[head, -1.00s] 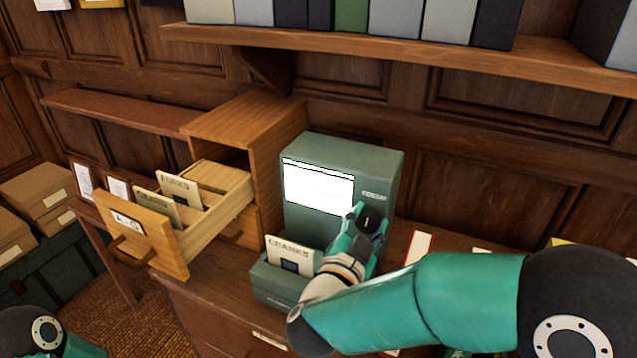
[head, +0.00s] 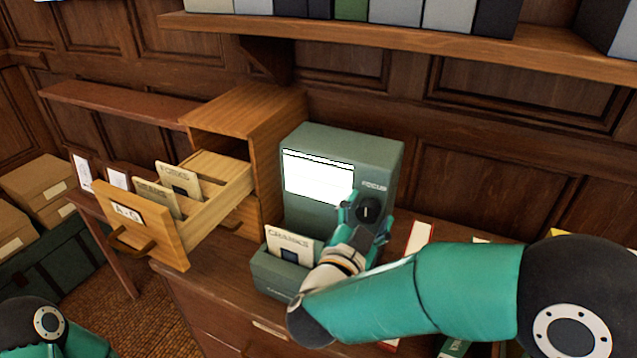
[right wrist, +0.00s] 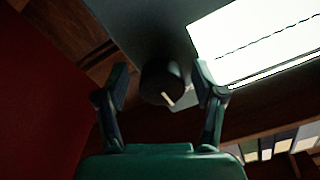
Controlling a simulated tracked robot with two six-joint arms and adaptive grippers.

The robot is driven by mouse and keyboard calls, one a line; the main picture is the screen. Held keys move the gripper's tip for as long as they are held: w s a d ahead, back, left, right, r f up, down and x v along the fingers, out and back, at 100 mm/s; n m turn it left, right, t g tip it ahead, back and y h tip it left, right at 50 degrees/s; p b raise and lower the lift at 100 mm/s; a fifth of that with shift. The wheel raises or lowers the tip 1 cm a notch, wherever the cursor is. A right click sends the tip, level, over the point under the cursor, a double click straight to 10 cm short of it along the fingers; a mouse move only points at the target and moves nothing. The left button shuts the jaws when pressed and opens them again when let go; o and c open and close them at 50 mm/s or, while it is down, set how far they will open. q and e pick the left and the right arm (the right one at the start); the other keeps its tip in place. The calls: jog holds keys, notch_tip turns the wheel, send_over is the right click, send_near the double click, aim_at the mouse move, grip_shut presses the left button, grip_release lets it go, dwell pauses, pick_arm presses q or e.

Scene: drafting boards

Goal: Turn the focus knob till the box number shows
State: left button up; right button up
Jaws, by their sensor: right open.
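The grey-green reader (head: 300,135) stands on the desk with a lit white screen (head: 318,178) and the word FOCUS at its upper right. The screen has thin dark lines; no number can be read on it. The dark round focus knob (head: 367,209) with a pale mark is on the front, right of the screen. My right gripper (head: 368,214) is open around the knob. In the right wrist view the knob (right wrist: 158,82) sits between the two spread fingers, with a gap at each side. A CRANKS card (head: 289,246) stands in the reader's front tray. My left gripper is out of view.
A wooden card cabinet (head: 227,118) stands left of the reader with its drawer (head: 141,232) pulled out, holding a FORKS card (head: 178,180) and others. A shelf of binders (head: 420,38) runs above. Books and papers lie right of the reader, partly behind my right arm.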

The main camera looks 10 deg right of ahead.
jog(key=m+b, duration=0.3)
jog(key=b, duration=0.2)
jog(key=f+m+b, duration=0.1)
jog(key=m+b, duration=0.2)
jog(key=b, duration=0.1)
jog(key=shift+b, duration=0.4)
jog(key=m+b, duration=0.9)
jog(key=b, duration=0.4)
jog(key=shift+r+m, duration=0.1)
jog(key=shift+m, duration=0.3)
jog(key=shift+r+m+b, duration=0.15)
jog(key=shift+m+b, duration=0.15)
jog(key=shift+m, duration=0.2)
jog(key=shift+r, duration=0.3)
jog(key=c, duration=1.1)
jog(key=shift+c, duration=0.2)
